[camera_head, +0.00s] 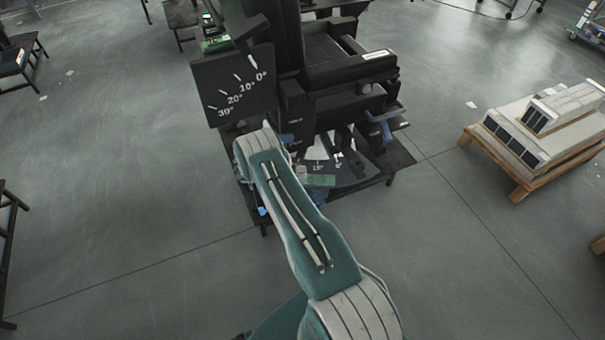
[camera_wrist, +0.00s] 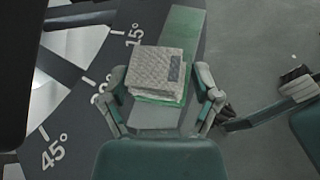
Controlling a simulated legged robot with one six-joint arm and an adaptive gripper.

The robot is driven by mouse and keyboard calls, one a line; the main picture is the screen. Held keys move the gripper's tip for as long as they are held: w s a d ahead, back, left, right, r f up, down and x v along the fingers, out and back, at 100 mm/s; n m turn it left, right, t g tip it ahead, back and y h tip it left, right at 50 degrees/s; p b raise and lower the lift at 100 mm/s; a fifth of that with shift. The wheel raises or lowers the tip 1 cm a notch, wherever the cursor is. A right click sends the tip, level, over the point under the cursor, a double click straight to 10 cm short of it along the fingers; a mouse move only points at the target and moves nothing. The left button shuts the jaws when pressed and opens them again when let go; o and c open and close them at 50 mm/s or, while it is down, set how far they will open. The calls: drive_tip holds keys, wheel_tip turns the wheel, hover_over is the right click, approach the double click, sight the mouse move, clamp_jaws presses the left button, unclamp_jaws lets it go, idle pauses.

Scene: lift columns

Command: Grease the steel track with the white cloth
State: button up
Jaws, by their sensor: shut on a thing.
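In the wrist view, the white cloth (camera_wrist: 160,68) is a folded, quilted pad with a small dark patch on its right side. My gripper (camera_wrist: 162,88) has a finger on each side of the cloth and is shut on it. A flat strip that looks like the steel track (camera_wrist: 184,28) runs beneath the cloth; its far part looks green and its near part grey. I cannot tell whether the cloth touches it. In the head view, a green strip (camera_head: 318,180) shows right of my arm, and my gripper is hidden.
A dark plate with angle marks (camera_wrist: 85,95) lies left of the track. A black machine (camera_head: 335,65) stands on a low dark table (camera_head: 400,158), with an angle sign (camera_head: 232,88) at its left. A wooden pallet with pale boxes (camera_head: 540,120) stands right. Floor between is clear.

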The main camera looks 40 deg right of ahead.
sight(328, 181)
drive_tip(key=shift+w+a+f, duration=0.15)
drive_tip(key=shift+w+a, duration=1.6)
drive_tip(key=shift+a, duration=0.25)
drive_tip(key=shift+s+d, duration=1.35)
drive_tip(key=shift+d, duration=0.25)
drive_tip(key=shift+s+d, duration=2)
drive_tip(key=shift+d, duration=0.2)
drive_tip(key=shift+s+d, duration=2)
drive_tip(key=shift+d, duration=0.2)
drive_tip(key=shift+s+d, duration=0.95)
drive_tip(key=shift+d, duration=0.2)
drive_tip(key=shift+w+a, duration=1.1)
drive_tip(key=shift+a, duration=0.2)
drive_tip(key=shift+w+a, duration=1.6)
drive_tip(key=shift+a, duration=0.2)
drive_tip(key=shift+w+a, duration=1.6)
drive_tip(key=shift+a, duration=0.2)
drive_tip(key=shift+c, duration=0.2)
